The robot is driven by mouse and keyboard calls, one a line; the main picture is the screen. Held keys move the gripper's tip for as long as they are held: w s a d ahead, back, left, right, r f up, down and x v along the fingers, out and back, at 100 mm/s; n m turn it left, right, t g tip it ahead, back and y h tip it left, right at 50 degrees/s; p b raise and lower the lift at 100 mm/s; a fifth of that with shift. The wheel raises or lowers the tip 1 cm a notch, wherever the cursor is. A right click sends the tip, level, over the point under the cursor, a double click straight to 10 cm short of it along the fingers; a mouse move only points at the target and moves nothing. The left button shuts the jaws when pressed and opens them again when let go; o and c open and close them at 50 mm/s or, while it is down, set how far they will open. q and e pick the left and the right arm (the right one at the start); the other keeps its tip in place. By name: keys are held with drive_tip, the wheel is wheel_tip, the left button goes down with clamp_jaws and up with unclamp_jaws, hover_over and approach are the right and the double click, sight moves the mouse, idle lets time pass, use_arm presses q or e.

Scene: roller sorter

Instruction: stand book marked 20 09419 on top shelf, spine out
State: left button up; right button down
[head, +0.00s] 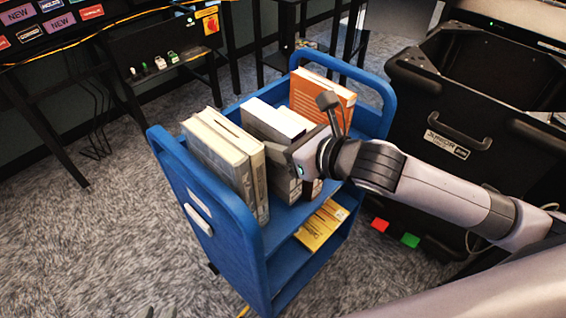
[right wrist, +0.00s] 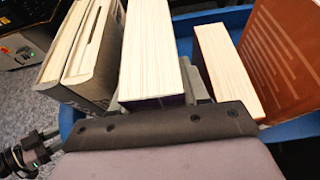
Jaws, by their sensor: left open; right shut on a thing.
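The blue cart (head: 228,215) has books on its top shelf. My right gripper (head: 296,160) is over the middle of that shelf, shut on a thick book with pale page edges (head: 270,118). The right wrist view shows this book (right wrist: 150,50) upright, with a strip of purple cover at its near end. Whether its base rests on the shelf is hidden. The marking 20 09419 cannot be read on any book. My left gripper (right wrist: 50,142) shows at the left edge of the right wrist view, open, away from the books.
Two grey-beige books (head: 225,150) stand at the cart's left end. An orange book (head: 322,92) stands at the other end, with a smaller book (right wrist: 226,68) beside it. A yellow book (head: 322,225) lies on the lower shelf. A black bin (head: 450,130) stands close at right.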

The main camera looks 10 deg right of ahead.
drive_tip(key=shift+f, duration=2.6)
drive_tip(key=c, duration=0.6)
unclamp_jaws()
drive_tip(key=shift+f, duration=0.15)
drive_tip(key=shift+o, duration=0.2)
